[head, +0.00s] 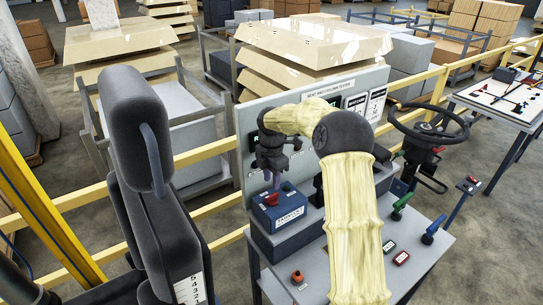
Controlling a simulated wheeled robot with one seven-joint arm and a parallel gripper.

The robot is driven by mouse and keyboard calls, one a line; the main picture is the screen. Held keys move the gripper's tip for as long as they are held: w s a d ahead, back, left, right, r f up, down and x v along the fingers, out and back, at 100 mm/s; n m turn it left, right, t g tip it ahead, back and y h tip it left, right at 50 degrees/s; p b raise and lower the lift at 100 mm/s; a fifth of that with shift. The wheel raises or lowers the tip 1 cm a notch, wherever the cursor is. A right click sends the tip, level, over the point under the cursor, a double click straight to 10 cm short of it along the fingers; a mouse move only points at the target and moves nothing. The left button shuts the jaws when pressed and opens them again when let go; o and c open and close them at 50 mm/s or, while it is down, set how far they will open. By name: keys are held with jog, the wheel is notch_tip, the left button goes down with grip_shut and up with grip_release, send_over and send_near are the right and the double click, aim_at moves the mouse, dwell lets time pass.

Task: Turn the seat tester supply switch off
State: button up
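A blue box (264,216) with a pale label on its front stands on the grey bench, left of my arm. The label is too small to read surely. My gripper (271,180) points down just above the box, close to the red parts. Whether its fingers touch them, or are open or shut, I cannot tell. My pale-sleeved arm hides the middle of the bench and part of the panel.
An upright panel (245,150) with a sign and two notices stands behind the box. A black seat (150,190) stands left. A steering wheel (415,120), green lever (402,200), blue lever (433,230) and red-orange knob (297,276) are around the bench. Yellow rails (205,153) run behind.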

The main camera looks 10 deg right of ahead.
aim_at(270, 197)
notch_tip(270, 197, up, 11)
jog(key=b, duration=0.1)
jog(key=shift+f, duration=0.1)
dwell(0.3)
jog(key=s+f+m+t, duration=0.1)
jog(key=s+f+m, duration=0.2)
jog(key=s+m, duration=0.4)
jog(key=s+f+m, duration=0.4)
jog(key=s+m, duration=0.4)
jog(key=s, duration=0.5)
jog(key=s+f+m+t, duration=0.1)
jog(key=s+f+m, duration=0.2)
jog(key=s+m, duration=0.4)
jog(key=s, duration=0.2)
jog(key=shift+s+d+f+m+t, duration=0.2)
jog(key=shift+s+m+t, duration=0.1)
jog(key=shift+s, duration=0.1)
